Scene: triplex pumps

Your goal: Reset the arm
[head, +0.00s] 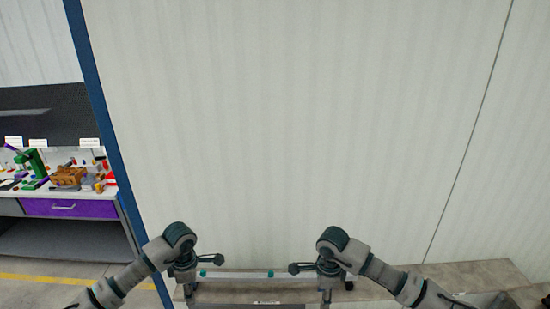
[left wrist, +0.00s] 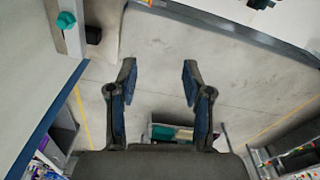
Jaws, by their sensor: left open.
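My left arm comes in from the left in the head view, bent at a dark teal joint, with its gripper (head: 188,290) hanging low near the bottom edge. The right fingers are too small and dark to judge.
A pale panel wall (head: 300,130) fills most of the head view. A grey ledge (head: 470,275) with a pale strip (head: 238,275) runs below it. At left, beyond a blue post (head: 104,120), a workbench with a purple drawer (head: 70,208) holds several coloured parts.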

